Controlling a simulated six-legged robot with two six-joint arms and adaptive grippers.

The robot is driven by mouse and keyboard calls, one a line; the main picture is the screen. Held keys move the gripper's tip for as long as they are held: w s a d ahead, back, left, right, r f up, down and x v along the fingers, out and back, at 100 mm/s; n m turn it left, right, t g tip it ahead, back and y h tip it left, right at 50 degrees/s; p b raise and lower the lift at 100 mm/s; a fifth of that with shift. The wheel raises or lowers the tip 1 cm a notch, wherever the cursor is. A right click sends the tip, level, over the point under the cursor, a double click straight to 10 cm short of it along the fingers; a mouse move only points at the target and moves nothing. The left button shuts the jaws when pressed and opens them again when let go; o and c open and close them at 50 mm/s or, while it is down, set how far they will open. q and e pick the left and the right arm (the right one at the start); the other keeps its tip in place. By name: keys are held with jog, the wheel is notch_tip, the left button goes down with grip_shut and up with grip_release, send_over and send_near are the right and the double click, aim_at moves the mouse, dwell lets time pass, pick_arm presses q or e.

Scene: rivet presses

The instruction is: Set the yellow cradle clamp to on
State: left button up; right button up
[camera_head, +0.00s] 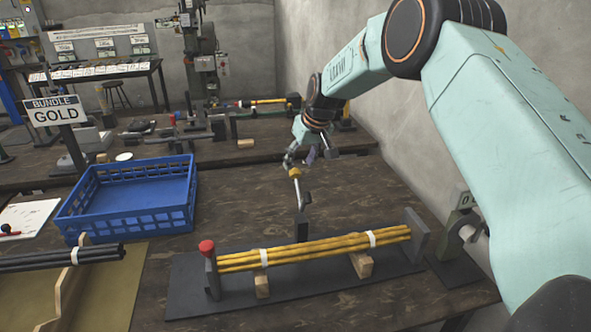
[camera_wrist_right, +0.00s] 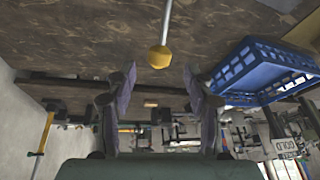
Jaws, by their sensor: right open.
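The yellow cradle clamp has a lever with a yellow knob (camera_head: 295,172) on a grey rod, which rises from a dark post (camera_head: 301,228) behind the cradle. The lever stands nearly upright. A bundle of yellow rods (camera_head: 310,249) with white bands lies in the cradle (camera_head: 422,240). My right gripper (camera_head: 301,160) is open just above and behind the knob. In the right wrist view the knob (camera_wrist_right: 159,57) shows centred a little beyond the open fingertips (camera_wrist_right: 160,71), and I see no contact. My left gripper is not in view.
A blue crate (camera_head: 130,218) stands left of the lever, beside a "BUNDLE GOLD" sign (camera_head: 55,110). A red knob (camera_head: 206,247) tops the cradle's left end. Dark rods (camera_head: 60,259) lie at the left. The tabletop right of the lever is clear.

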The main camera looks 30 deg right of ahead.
aim_at(296, 169)
jog(key=x, duration=0.4)
jog(key=shift+w, duration=0.15)
jog(key=shift+d+f, duration=0.25)
jog(key=shift+a+r, duration=0.15)
jog(key=shift+a, duration=0.2)
jog(key=shift+w, duration=0.1)
jog(key=c, duration=0.3)
jog(key=shift+d, duration=0.25)
jog(key=c, duration=0.3)
jog(key=shift+a, duration=0.15)
jog(key=shift+c, duration=1.4)
grip_shut()
